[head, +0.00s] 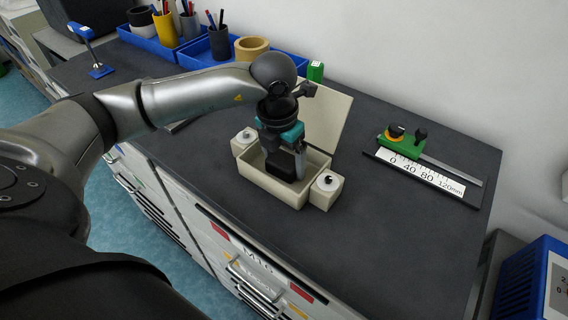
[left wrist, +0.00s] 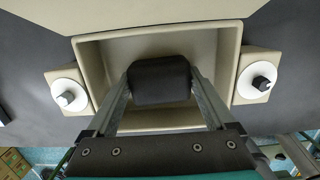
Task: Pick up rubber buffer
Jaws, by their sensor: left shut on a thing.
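The rubber buffer (left wrist: 160,80) is a black rounded block. In the left wrist view it sits between the two fingers of my left gripper (left wrist: 162,88), which is shut on it. In the head view my left gripper (head: 286,165) points down into the open beige box (head: 262,183), and the black buffer (head: 281,168) shows by the fingers, partly hidden by them. I cannot tell whether the buffer touches the box floor. The box also shows in the left wrist view (left wrist: 88,50). My right gripper is not in view.
The box has a raised lid (head: 328,120) behind it and a side block with a white knob at each end, such as the right one (head: 326,188). A green slide gauge with a scale (head: 420,172) lies at right. Blue trays with cups (head: 208,52) stand at the back.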

